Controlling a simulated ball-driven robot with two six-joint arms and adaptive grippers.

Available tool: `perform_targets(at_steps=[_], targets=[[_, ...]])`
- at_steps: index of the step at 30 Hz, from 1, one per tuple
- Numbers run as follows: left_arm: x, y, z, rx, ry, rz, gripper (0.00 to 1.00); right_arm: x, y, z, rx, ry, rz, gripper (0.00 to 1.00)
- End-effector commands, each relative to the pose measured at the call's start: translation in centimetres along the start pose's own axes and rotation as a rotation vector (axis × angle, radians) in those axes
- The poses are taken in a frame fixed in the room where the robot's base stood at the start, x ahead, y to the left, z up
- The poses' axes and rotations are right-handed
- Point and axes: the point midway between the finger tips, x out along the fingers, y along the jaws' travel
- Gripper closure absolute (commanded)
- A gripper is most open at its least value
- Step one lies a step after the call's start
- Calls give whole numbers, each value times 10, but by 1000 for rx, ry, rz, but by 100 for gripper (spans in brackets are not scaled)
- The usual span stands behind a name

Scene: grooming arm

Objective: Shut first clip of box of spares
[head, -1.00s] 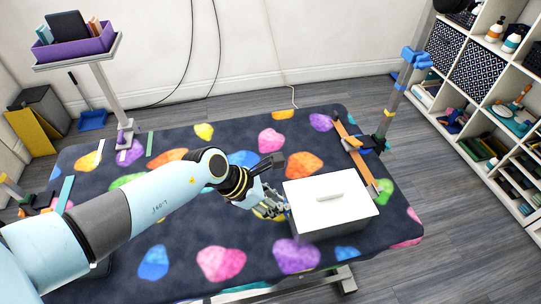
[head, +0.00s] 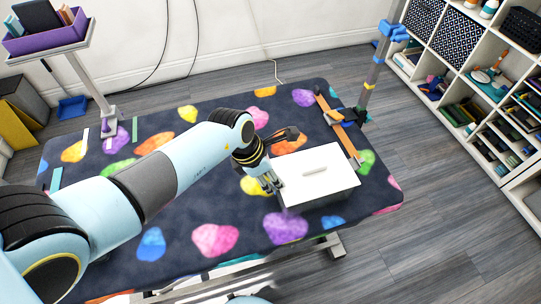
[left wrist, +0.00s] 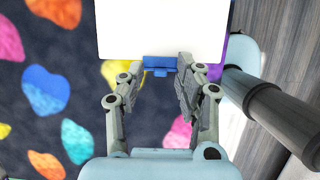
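The box of spares (head: 318,180) has a white lid with a pale handle and a dark grey body, and stands on the patterned table with its lid down. In the left wrist view its white lid (left wrist: 165,25) fills the top middle. A blue clip (left wrist: 160,65) sits on the near edge of the box there. My left gripper (head: 274,188) is at the box's left side. In the left wrist view my left gripper (left wrist: 158,82) has its fingers apart, one either side of the clip, with nothing held. Whether they touch it is unclear. My right gripper is out of view.
The dark table (head: 190,255) has coloured blob patterns. A brown bar with straps (head: 338,128) and a post (head: 375,70) stand behind the box. A purple tray (head: 45,38) on a stand is at the left, and shelves (head: 480,75) are at the right.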

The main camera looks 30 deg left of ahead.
Motion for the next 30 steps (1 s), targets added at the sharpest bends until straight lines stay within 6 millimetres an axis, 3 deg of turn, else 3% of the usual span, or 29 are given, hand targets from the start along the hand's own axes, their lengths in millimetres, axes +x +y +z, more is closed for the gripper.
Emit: perform_targets(at_steps=[11, 24, 30], targets=[[-8, 1, 0, 1, -1, 1, 63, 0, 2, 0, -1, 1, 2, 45], [-91, 1, 0, 2, -1, 3, 63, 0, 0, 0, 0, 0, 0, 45], [-116, 0, 0, 0, 0, 1, 63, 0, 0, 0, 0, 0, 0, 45]])
